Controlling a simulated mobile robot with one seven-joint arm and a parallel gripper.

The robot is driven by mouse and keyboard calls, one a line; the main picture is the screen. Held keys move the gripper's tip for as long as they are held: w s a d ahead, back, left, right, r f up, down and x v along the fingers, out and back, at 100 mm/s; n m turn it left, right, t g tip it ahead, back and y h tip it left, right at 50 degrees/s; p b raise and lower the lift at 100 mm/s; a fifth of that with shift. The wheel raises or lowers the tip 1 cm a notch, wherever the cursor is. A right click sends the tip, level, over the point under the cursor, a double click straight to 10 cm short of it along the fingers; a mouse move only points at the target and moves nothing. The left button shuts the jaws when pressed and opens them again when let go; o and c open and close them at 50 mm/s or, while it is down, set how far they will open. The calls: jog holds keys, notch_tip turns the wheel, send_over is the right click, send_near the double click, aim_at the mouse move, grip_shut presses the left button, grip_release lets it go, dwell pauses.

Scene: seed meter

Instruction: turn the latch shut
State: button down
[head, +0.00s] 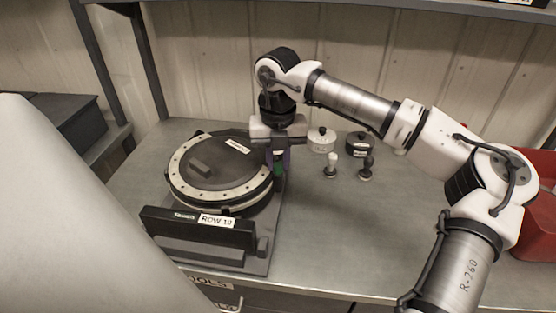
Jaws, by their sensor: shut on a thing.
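The seed meter (215,175) is a round dark disc with a pale dotted rim, set on a dark base on the bench. The latch (279,163) is at the right side of the disc, mostly hidden by my gripper; a small green part shows there. My gripper (279,155) points down over that spot, with its fingers shut on what appears to be the latch. How far the latch is turned cannot be told from this view.
A plate marked ROW 10 (215,221) stands at the front of the base. A white knobbed weight (321,140), a dark one (357,142) and small pegs (331,167) stand to the right. A red bin (538,225) is far right. The bench's front middle is clear.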

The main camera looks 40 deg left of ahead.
jog(key=n+b, duration=0.2)
jog(key=n, duration=0.1)
jog(key=shift+f, duration=0.15)
jog(key=n+b, duration=0.2)
jog(key=n, duration=0.3)
jog(key=shift+n, duration=0.3)
jog(key=n, duration=0.4)
jog(key=shift+s+n+b, duration=0.1)
jog(key=shift+n+b, duration=0.2)
jog(key=shift+b, duration=0.1)
jog(key=shift+n, duration=2)
jog(key=c, duration=1.3)
grip_release()
jog(key=shift+o, duration=0.2)
jog(key=shift+r, duration=0.25)
